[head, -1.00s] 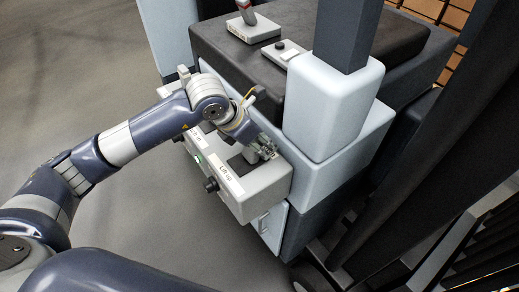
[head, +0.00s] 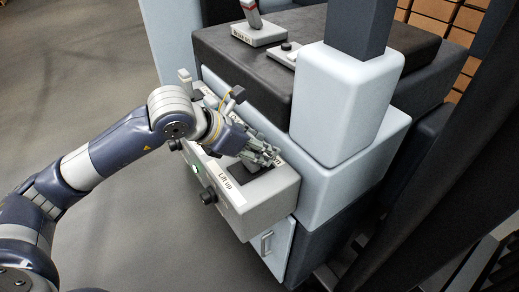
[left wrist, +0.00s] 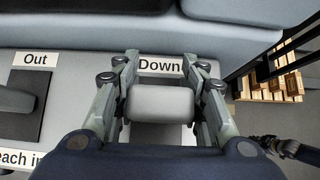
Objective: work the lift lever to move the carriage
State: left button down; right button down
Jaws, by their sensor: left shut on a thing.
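The lift lever's grey knob (left wrist: 160,103) sits between the two fingers of my left gripper (left wrist: 162,100) in the left wrist view. The fingers are shut on it from both sides. In the head view my left gripper (head: 266,155) is over the dark slot (head: 252,174) of the grey control box (head: 262,207), and it hides most of the lever. A "Lift up" label (head: 228,183) is on the near side of that slot. A "Down" label (left wrist: 160,66) shows beyond the knob. The carriage cannot be made out.
An "Out" label (left wrist: 35,59) and another dark slot (left wrist: 22,100) lie left of the held knob. A red-tipped lever (head: 252,15) stands on the black top behind. A pale blue pillar (head: 344,100) rises close to the right of my gripper. Open floor lies left.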

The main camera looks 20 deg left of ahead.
pick_arm(q)
jog(key=c, duration=1)
grip_release()
jog(key=shift+o, duration=0.2)
jog(key=v, duration=1.2)
